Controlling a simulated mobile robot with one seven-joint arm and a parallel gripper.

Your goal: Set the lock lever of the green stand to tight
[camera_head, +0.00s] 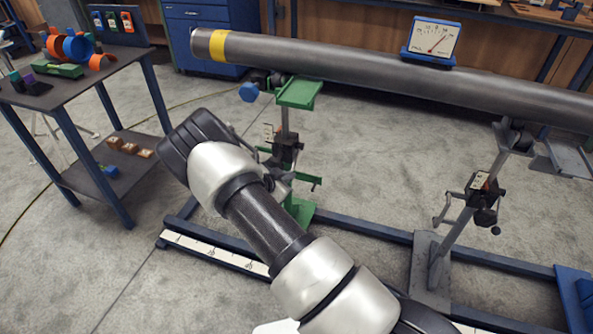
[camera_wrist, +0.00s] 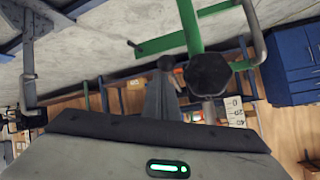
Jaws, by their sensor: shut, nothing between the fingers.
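The green stand (camera_head: 299,93) is under the left end of the pipe, its foot (camera_head: 300,211) on the floor rail. Its dark clamp block (camera_head: 288,148) sits partway up the post, just beyond my arm. In the wrist view, green bars of the stand (camera_wrist: 188,28) and a dark six-sided knob (camera_wrist: 208,74) are close ahead. I cannot tell which part is the lock lever or how it is set. My gripper (camera_wrist: 165,66) is shut and empty, its fingers just left of the knob; contact is unclear. In the head view my wrist hides part of the stand.
The grey pipe (camera_head: 350,67) with a yellow band runs across above, carrying a dial gauge (camera_head: 433,41). A grey stand (camera_head: 432,262) supports it on the right. A cart (camera_head: 95,75) with parts stands at left. Floor between the stands is open above the blue rail (camera_head: 375,228).

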